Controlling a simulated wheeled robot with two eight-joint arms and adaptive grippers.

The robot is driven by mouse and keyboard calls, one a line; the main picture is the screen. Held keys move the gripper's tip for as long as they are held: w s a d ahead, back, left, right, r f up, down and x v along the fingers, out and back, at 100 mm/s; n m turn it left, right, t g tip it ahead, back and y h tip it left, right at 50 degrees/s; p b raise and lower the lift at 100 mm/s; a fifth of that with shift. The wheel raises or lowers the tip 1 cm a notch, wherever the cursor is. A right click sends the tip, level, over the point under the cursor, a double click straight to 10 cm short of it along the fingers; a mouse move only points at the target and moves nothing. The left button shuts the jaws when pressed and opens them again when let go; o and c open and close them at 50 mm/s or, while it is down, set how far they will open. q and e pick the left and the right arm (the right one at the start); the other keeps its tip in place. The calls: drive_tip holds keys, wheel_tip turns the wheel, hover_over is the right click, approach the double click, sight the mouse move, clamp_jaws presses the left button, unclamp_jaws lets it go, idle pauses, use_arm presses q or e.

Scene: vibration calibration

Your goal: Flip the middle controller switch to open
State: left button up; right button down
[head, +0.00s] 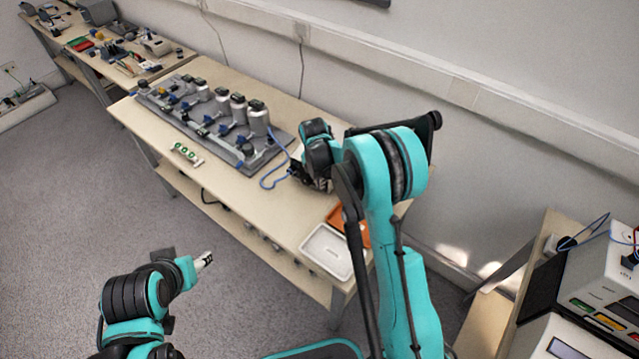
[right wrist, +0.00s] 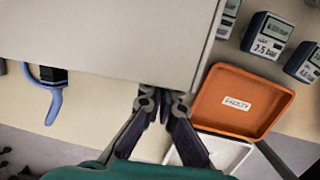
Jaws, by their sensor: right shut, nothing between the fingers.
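A small pale strip with green round parts (head: 186,153) lies at the table's front edge in the head view. It may be the controller, but its switches are too small to read. My right gripper (head: 312,174) hangs over the right part of the table, right of the strip and apart from it, partly hidden by my arm. In the right wrist view its fingers (right wrist: 164,104) are shut and empty, at the lower edge of a large pale grey block (right wrist: 100,40) that I cannot identify. My left gripper (head: 203,261) is low over the floor side; its fingers are unclear.
A grey board (head: 180,120) carries several metal cylinders. An orange tray (right wrist: 212,100) labelled FAULTY and a white tray (head: 327,252) lie at the table's right end. Gauges (right wrist: 268,36) show behind the orange tray. A blue cable (head: 272,176) loops near my right gripper.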

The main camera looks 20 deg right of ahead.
use_arm(q)
drive_tip(key=shift+r, duration=0.1)
use_arm(e)
drive_tip(key=shift+r, duration=0.15)
drive_tip(key=shift+r+p, duration=0.5)
drive_tip(key=shift+r, duration=0.25)
use_arm(q)
drive_tip(key=shift+r, duration=0.4)
